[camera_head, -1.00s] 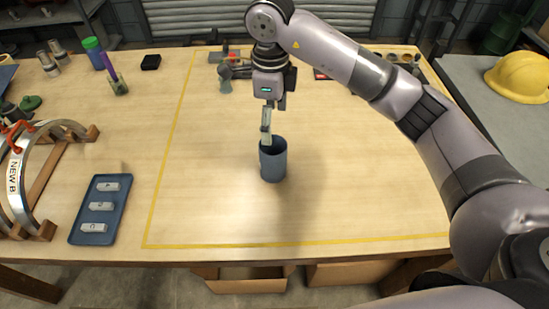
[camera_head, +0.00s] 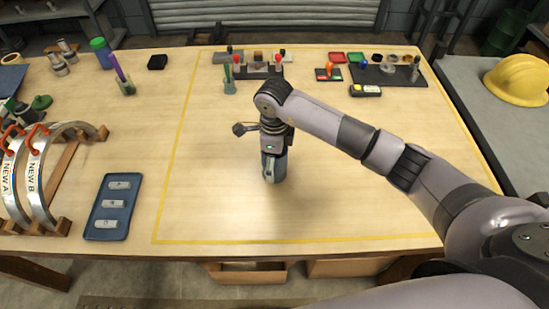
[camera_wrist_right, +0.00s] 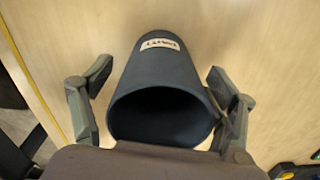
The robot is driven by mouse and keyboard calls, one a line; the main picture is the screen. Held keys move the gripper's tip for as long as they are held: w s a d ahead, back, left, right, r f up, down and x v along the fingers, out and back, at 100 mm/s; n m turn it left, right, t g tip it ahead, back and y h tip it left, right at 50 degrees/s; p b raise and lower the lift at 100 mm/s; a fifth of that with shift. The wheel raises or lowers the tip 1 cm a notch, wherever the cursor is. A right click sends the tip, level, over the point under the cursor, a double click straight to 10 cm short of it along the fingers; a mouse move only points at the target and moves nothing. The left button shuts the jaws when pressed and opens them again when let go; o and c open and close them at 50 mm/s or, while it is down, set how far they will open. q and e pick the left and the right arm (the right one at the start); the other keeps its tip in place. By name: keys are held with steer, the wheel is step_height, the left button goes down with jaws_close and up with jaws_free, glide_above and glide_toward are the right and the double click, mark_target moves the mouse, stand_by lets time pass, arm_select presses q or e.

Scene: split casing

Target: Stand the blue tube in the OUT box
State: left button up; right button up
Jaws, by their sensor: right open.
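The blue tube (camera_head: 281,168) stands upright on the wooden table inside the yellow outline in the head view, mostly hidden by my right gripper (camera_head: 272,163). In the right wrist view the tube (camera_wrist_right: 163,75) is dark blue, with a pale label on its side and its open end toward the camera. My right gripper is open, with one finger on each side of the tube and gaps showing. My left gripper is not in view. I see no box marked OUT.
Cardboard boxes (camera_head: 247,273) are partly visible under the table's front edge. A blue tray (camera_head: 92,228) with several pale blocks and curved metal frames (camera_head: 42,185) stand at the left. Small tools and trays (camera_head: 384,74) line the back. The table around the tube is clear.

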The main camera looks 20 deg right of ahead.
steer(key=shift+f, duration=0.1)
steer(key=shift+c, duration=0.4)
steer(key=c, duration=1.3)
steer(key=shift+o, duration=0.2)
